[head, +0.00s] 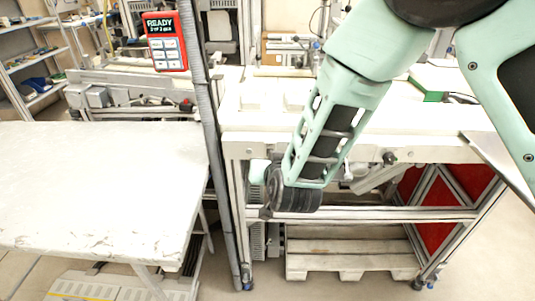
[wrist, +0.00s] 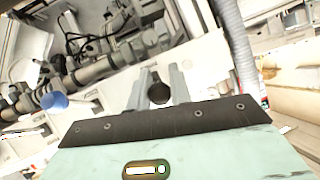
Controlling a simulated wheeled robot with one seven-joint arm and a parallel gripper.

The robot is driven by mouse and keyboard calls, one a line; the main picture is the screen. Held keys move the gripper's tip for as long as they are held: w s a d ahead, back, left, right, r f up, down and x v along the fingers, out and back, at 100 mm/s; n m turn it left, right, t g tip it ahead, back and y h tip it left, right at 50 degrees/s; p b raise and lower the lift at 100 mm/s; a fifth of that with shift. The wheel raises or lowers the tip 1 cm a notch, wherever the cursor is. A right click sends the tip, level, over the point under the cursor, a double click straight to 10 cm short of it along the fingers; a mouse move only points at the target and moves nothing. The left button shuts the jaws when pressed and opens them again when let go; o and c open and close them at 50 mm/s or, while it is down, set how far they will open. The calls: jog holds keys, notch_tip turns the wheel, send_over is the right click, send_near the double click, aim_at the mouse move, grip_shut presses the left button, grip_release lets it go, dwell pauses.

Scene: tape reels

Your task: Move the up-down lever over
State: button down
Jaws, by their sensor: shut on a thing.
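The lever's dark round knob (wrist: 158,94) shows in the wrist view between the two grey fingers of my gripper (wrist: 161,88). The fingers are shut on the knob. The lever's shaft and its pivot are hidden, so I cannot tell how far the lever is tilted. In the head view my arm reaches down in front of the white bench, and its wrist hides the fingers and the lever.
A white-topped bench (head: 262,118) with a metal frame stands behind my arm. A white table (head: 100,190) is at the left. A grey upright post (head: 213,140) stands between them. A red panel reading READY (head: 165,42) hangs at upper left. A pallet (head: 350,258) lies below.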

jog(key=shift+r+g+p, duration=0.65)
jog(key=shift+g+p, duration=0.15)
jog(key=shift+p, duration=0.4)
jog(key=shift+w+g+p, duration=0.1)
jog(key=shift+g+p, duration=0.2)
jog(key=shift+p, duration=0.05)
jog(key=c, duration=1.3)
grip_release()
jog(key=shift+o, duration=0.2)
jog(key=v, duration=1.7)
jog(key=shift+r, duration=0.15)
